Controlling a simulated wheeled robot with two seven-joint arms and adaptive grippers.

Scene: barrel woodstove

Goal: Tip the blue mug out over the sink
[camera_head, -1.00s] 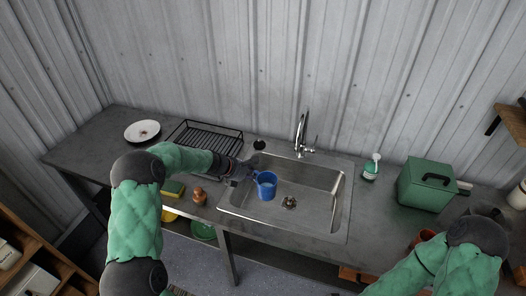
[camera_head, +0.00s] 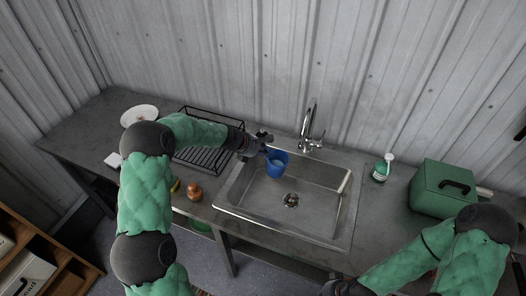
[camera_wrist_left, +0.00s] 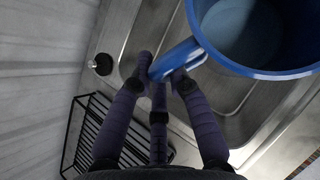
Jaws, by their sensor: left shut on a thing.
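The blue mug (camera_head: 278,168) is over the left back part of the metal sink (camera_head: 326,224). My left gripper (camera_head: 264,154) is shut on the mug's handle, at the mug's left side. In the left wrist view the fingers (camera_wrist_left: 163,78) close around the handle, and the mug (camera_wrist_left: 205,38) shows its open rim and blue inside. The mug looks near upright in the head view; a slight tilt is hard to judge. A paler surface shows inside it. My right arm reaches down at the lower right; its gripper is too dark and cut off to make out.
A tall faucet (camera_head: 311,126) stands behind the sink. A black dish rack (camera_head: 202,160) is left of it, with a plate (camera_head: 139,114) farther left. A soap bottle (camera_head: 382,168) and green box (camera_head: 443,188) stand at right. A brown object (camera_head: 194,191) sits on the front left counter.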

